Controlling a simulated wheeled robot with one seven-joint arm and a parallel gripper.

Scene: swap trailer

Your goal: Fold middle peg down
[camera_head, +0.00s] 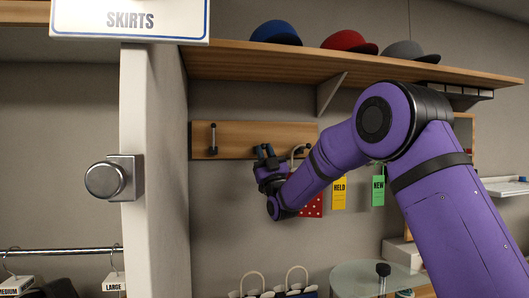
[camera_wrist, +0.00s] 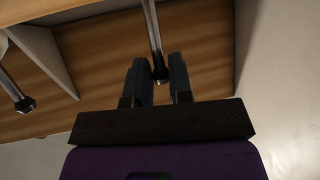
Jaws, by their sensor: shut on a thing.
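A wooden peg board (camera_head: 235,132) is fixed to the grey wall below the hat shelf. Its left peg (camera_head: 212,138) is a slim metal rod with dark ends and lies upright along the board. My gripper (camera_head: 265,151) is at the middle of the board and hides the middle peg there. In the wrist view, the middle peg (camera_wrist: 154,40) is a metal rod whose dark tip sits between the fingers of my gripper (camera_wrist: 160,82). Another peg (camera_wrist: 14,92) stands apart at the left. The middle peg's exact angle cannot be told.
A white post with a round metal knob (camera_head: 102,180) stands left of the board. A shelf (camera_head: 240,62) with several caps runs above. Yellow (camera_head: 339,193) and green (camera_head: 378,191) tags hang right, near my arm. A round glass table (camera_head: 352,277) stands below.

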